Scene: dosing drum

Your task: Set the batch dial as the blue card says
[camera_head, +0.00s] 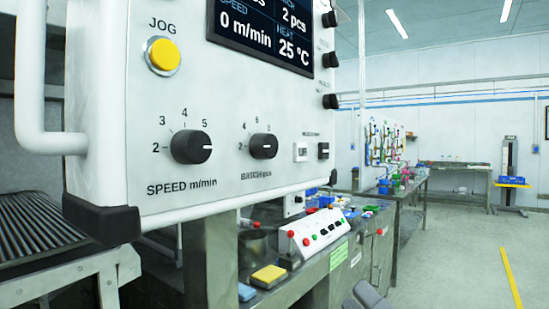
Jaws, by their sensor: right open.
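The batch dial (263,146) is a round black knob labelled "BATCH pcs" on the white control panel (230,185). Numbers, among them 2, 4 and 6, stand around its left and upper side. I cannot make out a blue card with readable writing. My right gripper (367,296) shows only in part at the bottom edge, grey, open, below and right of the panel, apart from the dial. My left gripper is not in view.
Left of the batch dial are the similar speed dial (190,147), the yellow JOG button (163,56) and a white handle (30,80). Small switches (301,151) sit to its right. A bench below holds a button box (312,232) and a yellow block (268,276). Floor at right is open.

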